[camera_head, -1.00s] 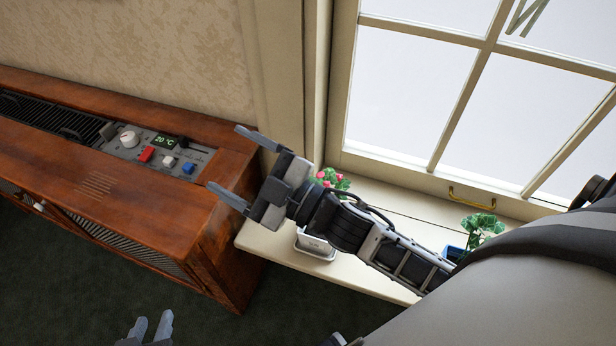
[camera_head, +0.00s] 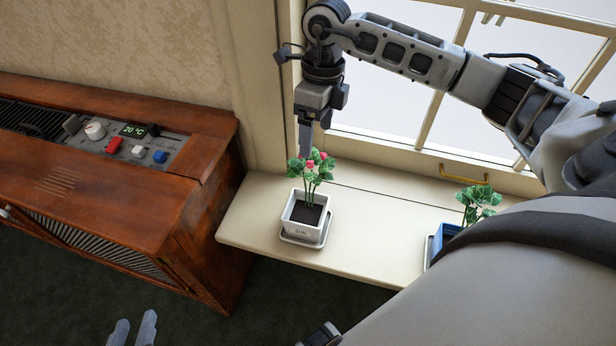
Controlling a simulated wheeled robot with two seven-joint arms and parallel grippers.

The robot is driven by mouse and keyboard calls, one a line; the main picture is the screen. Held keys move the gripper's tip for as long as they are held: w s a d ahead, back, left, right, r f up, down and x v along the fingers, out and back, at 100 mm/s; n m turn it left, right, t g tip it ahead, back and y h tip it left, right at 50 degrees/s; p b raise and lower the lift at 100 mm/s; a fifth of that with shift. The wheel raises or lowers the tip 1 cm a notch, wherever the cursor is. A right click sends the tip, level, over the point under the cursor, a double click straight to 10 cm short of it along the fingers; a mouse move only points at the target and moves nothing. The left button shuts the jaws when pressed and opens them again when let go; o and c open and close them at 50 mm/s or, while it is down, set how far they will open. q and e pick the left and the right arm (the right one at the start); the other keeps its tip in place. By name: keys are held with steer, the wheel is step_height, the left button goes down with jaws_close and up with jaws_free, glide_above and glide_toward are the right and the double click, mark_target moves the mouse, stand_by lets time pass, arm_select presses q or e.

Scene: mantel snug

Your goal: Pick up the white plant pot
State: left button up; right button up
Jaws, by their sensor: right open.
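The white plant pot (camera_head: 303,226) stands upright on a white saucer (camera_head: 292,241) on the window sill. My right gripper (camera_head: 306,142) points down just above and behind the plant, open and empty; one finger shows clearly and the other is mostly hidden. I cannot tell whether the finger touches the leaves. My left gripper (camera_head: 133,331) is at the bottom edge, low over the dark floor, with its two fingers apart and nothing between them.
A blue pot (camera_head: 446,238) with a green plant stands further right on the sill (camera_head: 360,245), partly hidden by my body. A wooden cabinet (camera_head: 100,190) with a control panel stands at left. The window is behind. The sill between the pots is clear.

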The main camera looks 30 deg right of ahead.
mark_target(313, 159)
steer(key=f, duration=0.4)
steer(key=a+f, duration=0.1)
steer(key=f, duration=0.1)
steer(key=shift+s, duration=0.2)
step_height(313, 159, down, 5)
steer(key=shift+w+f+b, duration=0.1)
steer(key=shift+b, duration=0.3)
steer(key=c, duration=1.5)
jaws_close()
